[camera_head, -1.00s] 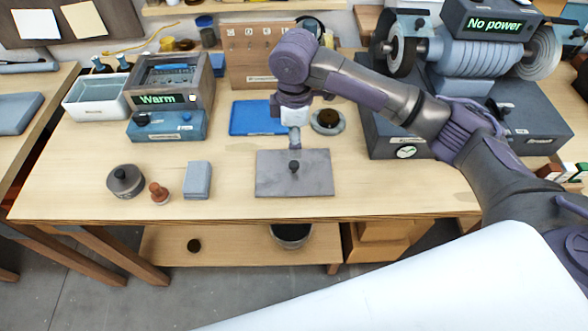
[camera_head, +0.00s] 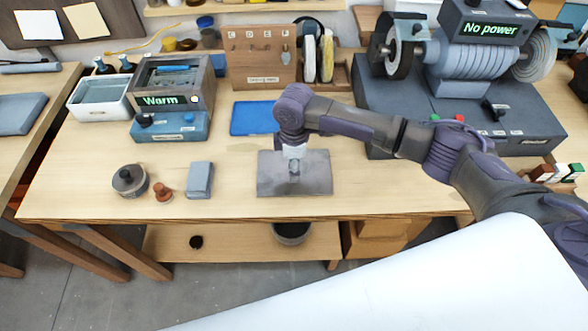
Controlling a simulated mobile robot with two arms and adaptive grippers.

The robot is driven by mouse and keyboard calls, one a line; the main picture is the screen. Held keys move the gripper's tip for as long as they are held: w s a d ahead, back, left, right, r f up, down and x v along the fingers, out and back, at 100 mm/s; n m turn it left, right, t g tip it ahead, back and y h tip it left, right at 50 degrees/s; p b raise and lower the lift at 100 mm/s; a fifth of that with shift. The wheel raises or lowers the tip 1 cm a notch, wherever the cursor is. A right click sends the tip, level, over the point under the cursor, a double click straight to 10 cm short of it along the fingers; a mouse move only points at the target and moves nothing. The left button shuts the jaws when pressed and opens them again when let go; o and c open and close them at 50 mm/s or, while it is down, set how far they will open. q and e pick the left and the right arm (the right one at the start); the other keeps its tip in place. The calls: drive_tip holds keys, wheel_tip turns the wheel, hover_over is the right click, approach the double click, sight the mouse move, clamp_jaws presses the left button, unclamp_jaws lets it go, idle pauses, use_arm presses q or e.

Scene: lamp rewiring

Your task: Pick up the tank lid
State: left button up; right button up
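The tank lid appears to be the flat grey rectangular plate (camera_head: 318,181), lying on the front middle of the workbench. Its dark centre knob, visible a second ago, is now hidden under my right gripper (camera_head: 294,168). The gripper points down over the middle of the plate, from an arm that comes in from the right. Its fingers are small and foreshortened, so I cannot tell whether they are open or shut on the knob. The plate looks flat on the bench. My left gripper is not in view.
A box reading "Warm" (camera_head: 165,100) and a white tub (camera_head: 98,100) stand at the back left. A round grey pot (camera_head: 129,181), a stamp-like knob (camera_head: 163,191) and a grey block (camera_head: 200,180) sit left of the plate. A blue mat (camera_head: 252,118) lies behind it. A wheeled machine (camera_head: 460,70) stands right.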

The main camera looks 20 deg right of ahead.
clamp_jaws()
idle(0.3)
